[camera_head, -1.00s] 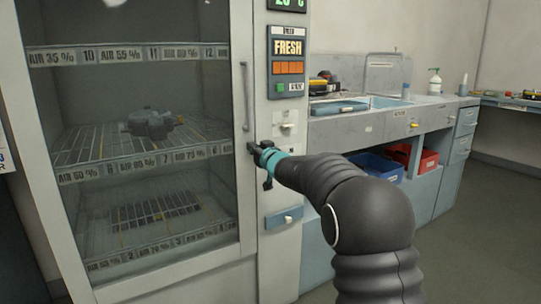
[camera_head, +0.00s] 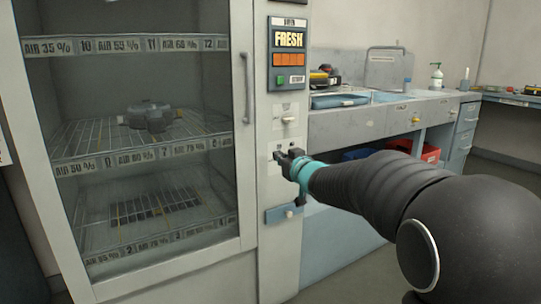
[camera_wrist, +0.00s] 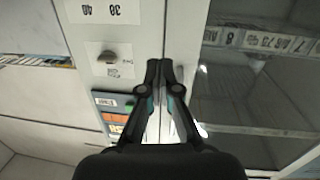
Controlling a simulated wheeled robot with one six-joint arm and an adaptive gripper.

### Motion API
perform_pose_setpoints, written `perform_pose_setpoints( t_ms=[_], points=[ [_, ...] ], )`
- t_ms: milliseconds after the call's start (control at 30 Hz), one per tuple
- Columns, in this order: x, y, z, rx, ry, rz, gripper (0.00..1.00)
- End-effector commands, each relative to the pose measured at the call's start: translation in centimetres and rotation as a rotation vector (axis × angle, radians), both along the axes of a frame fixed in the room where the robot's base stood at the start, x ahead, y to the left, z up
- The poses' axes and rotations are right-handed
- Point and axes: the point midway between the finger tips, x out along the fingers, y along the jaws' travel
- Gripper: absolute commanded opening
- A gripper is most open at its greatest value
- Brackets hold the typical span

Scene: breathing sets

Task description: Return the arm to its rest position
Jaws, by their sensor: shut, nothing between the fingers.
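My gripper (camera_head: 287,158) is at the end of my dark arm, with a teal band behind its fingers. It is in front of the cabinet's control column (camera_head: 278,195), below the FRESH panel. In the wrist view my gripper (camera_wrist: 158,66) points along the cabinet front with its fingers together and nothing between them. The glass door (camera_head: 150,150) of the cabinet is closed. Its vertical handle (camera_head: 246,88) is left of and above my gripper in the head view. Whether the fingers touch the column, I cannot tell.
A grey breathing set (camera_head: 150,117) lies on a wire shelf behind the glass. A counter (camera_head: 372,122) with a sink and a pump bottle (camera_head: 436,77) stands to the right. A red bin (camera_head: 430,153) is below it. Open floor shows at far right.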

Motion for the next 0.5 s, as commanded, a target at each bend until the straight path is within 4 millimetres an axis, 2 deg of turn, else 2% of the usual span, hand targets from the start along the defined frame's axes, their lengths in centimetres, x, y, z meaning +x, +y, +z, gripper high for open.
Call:
perform_pose_setpoints(
  t_ms=[67,133,233,367,467,500],
  points=[
    [0.2,-1.7,-2.5,-0.057,0.071,-0.075,0.0],
    [-0.2,-3.6,-6.0,-0.117,0.174,-0.153,0.0],
    [-2.8,-6.4,-9.9,-0.191,0.328,-0.256,0.0],
    [-8.5,-9.6,-13.0,-0.263,0.527,-0.362,0.0],
    [-14.3,-11.3,-14.8,-0.3,0.688,-0.411,0.0],
    [-16.8,-11.7,-15.3,-0.309,0.748,-0.423,0.0]
  ],
)
